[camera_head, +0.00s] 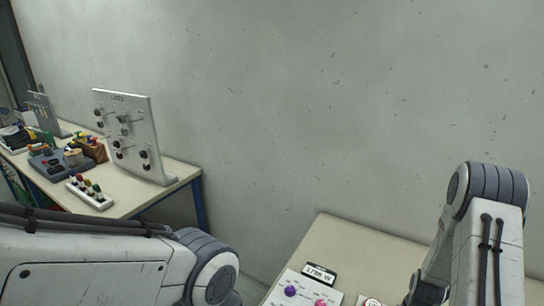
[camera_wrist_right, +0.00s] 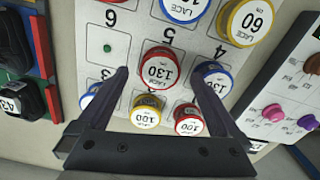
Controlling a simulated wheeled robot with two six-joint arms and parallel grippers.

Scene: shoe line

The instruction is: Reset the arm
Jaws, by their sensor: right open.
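My right gripper (camera_wrist_right: 159,76) is open in the right wrist view, its two dark fingers reaching over a white numbered board (camera_wrist_right: 108,22). A red-rimmed lace spool marked 130 (camera_wrist_right: 160,68) shows between the fingertips; I cannot tell the gap in height. It does not appear held. In the head view my right arm (camera_head: 485,225) comes up at the right edge and my left arm (camera_head: 90,265) lies across the lower left. Neither gripper shows in the head view.
More spools stand on the board, including a yellow one marked 60 (camera_wrist_right: 250,20). A panel with purple and pink knobs (camera_wrist_right: 285,105) is at right, dark shoes (camera_wrist_right: 12,100) at left. A side table (camera_head: 150,197) holds an upright panel (camera_head: 130,135). The wall behind is bare.

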